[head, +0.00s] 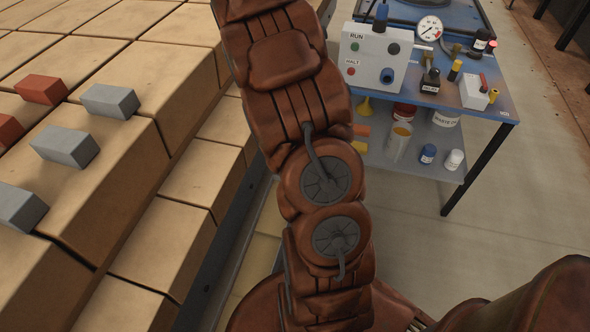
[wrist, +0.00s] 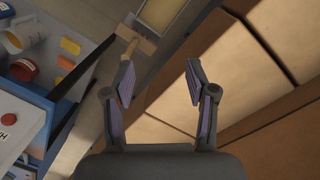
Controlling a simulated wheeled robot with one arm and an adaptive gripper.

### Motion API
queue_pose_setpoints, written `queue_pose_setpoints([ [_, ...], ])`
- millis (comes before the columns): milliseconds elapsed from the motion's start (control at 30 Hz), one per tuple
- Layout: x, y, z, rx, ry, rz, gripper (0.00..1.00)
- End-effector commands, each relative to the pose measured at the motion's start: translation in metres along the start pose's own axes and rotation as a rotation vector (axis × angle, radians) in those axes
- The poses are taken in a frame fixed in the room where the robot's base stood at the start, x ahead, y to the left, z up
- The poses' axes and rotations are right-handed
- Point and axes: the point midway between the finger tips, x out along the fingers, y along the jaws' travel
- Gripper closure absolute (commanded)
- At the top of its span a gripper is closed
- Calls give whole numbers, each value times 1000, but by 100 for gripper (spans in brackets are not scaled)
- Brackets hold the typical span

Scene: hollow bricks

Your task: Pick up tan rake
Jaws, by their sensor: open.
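In the wrist view, a tan T-shaped piece that looks like the rake (wrist: 138,38) lies at the top centre, beyond my left finger. Its crossbar slants down to the right, and a short handle points toward my gripper. My left finger may hide the handle's lower end. My gripper (wrist: 158,78) is open, with the two fingers wide apart and nothing between them. The rake is ahead of the fingertips and to the left, and I cannot tell how far. In the head view I cannot make out the rake or my gripper; my arm covers the middle.
A blue two-level cart (head: 490,107) stands at the right, carrying a control box (head: 372,52), a gauge (head: 429,28) and containers. Large tan blocks (head: 165,65) fill the left, with several grey and red bricks (head: 110,101) on top. Floor right of the cart (head: 540,190) is clear.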

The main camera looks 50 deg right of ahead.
Motion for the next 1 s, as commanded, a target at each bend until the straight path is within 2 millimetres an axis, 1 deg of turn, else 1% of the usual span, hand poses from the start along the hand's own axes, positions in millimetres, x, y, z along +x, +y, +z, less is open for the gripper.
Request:
queue_pose_setpoints([
  [33, 21, 9, -12, 10, 3, -2, 43],
  [267, 82, 43, -52, 33, 13, -15, 43],
  [400, 121, 64, -74, 47, 21, -29, 43],
  [467, 139, 73, -82, 54, 26, -36, 43],
  [500, 151, 79, -87, 57, 27, -41, 43],
  [600, 176, 92, -100, 63, 38, -53, 43],
  [733, 204, 104, -109, 70, 43, -68, 43],
  [867, 216, 111, -116, 74, 53, -76, 43],
  [1000, 225, 113, -118, 75, 54, -79, 43],
])
